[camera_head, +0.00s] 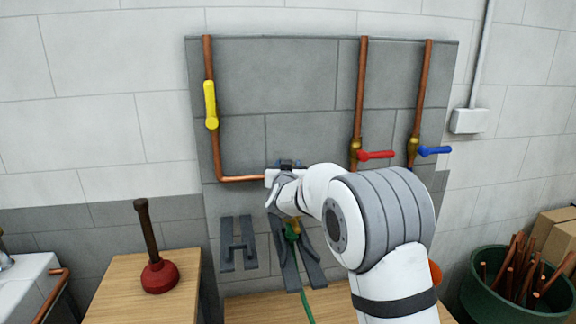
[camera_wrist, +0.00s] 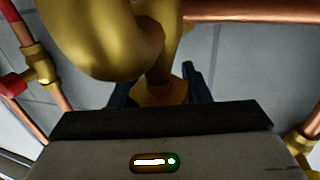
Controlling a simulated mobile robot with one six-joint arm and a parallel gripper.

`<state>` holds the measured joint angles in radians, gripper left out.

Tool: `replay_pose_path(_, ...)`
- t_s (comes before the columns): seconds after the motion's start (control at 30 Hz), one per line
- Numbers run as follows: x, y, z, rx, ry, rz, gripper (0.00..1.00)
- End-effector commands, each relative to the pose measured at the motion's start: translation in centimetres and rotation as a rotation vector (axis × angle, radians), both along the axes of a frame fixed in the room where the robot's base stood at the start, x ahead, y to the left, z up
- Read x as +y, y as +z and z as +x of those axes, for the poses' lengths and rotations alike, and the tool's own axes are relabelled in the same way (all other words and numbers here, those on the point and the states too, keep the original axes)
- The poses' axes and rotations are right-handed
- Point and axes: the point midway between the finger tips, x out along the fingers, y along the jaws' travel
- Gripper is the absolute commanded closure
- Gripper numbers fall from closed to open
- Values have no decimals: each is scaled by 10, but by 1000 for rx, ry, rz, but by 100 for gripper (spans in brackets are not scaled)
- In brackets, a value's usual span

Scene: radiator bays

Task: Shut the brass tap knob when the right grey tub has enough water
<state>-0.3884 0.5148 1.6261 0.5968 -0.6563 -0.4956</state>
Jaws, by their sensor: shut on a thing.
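My gripper (camera_head: 288,163) is at the end of the pale copper pipe run on the grey wall panel, and my arm covers much of the tap from the head view. In the wrist view my gripper's dark fingers (camera_wrist: 157,86) are shut on the brass tap knob (camera_wrist: 160,93), one on each side. The brass tap body (camera_wrist: 100,40) fills the upper left of that view, close to the gripper. I see no grey tub and no water in either view, so the water level cannot be told.
A yellow lever (camera_head: 211,104), a red lever (camera_head: 376,155) and a blue lever (camera_head: 434,151) sit on copper pipes. A red plunger (camera_head: 159,275) stands on a wooden top at left. A green bin (camera_head: 490,296) of copper pipes is at right. A green hose (camera_head: 307,307) hangs below my gripper.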

Motion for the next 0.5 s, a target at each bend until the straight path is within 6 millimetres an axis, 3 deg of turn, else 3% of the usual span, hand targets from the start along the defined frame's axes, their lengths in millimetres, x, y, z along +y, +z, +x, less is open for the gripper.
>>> replay_pose_path(0.5, -1, 3, 0, -7, -43, -1, 80)
